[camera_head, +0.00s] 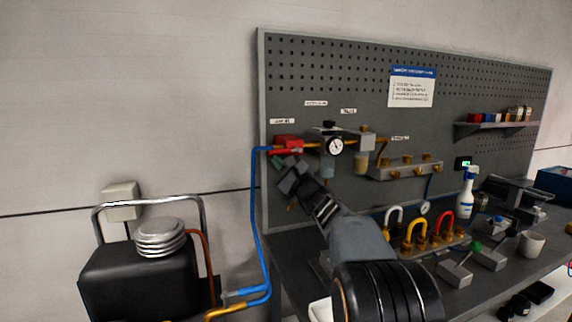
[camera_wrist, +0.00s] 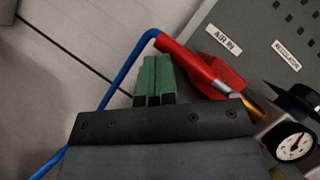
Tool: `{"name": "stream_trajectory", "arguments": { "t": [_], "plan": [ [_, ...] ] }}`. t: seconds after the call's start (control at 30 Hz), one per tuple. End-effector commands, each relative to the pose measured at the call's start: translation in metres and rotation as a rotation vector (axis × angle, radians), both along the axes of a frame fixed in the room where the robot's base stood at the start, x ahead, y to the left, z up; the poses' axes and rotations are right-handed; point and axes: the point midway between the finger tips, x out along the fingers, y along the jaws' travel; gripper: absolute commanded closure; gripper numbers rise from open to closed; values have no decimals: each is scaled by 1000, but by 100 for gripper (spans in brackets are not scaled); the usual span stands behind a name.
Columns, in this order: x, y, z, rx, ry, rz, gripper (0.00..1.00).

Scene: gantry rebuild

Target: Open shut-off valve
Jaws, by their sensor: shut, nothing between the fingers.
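The shut-off valve (camera_head: 287,143) is red and sits at the left end of the air line on the pegboard, by the blue hose. In the wrist view its red lever and body (camera_wrist: 190,64) run diagonally from the hose end down to the brass fitting. My gripper (camera_head: 279,161) is just below the valve in the head view. In the wrist view its green fingers (camera_wrist: 153,76) are together and empty, beside and below the red lever. I cannot tell whether they touch it.
The blue hose (camera_head: 255,210) drops from the valve to the black compressor (camera_head: 140,275) at the left. A pressure gauge (camera_head: 333,146) and regulator are right of the valve.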

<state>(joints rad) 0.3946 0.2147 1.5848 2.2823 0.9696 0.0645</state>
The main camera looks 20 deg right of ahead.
Motion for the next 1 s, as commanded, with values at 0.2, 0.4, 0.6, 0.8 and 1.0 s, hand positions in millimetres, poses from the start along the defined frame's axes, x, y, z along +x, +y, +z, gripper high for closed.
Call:
{"name": "stream_trajectory", "arguments": {
  "t": [0.2, 0.4, 0.6, 0.8, 1.0],
  "plan": [
    [-1, 0, -9, 0, 0, 0, 100],
    [-5, 1, -35, -1, -1, 0, 100],
    [-27, 3, -55, 0, 0, 2, 100],
    [-59, 5, -76, 0, 0, 0, 100],
    [-80, 6, -89, 0, 0, 2, 100]
  ]
}}
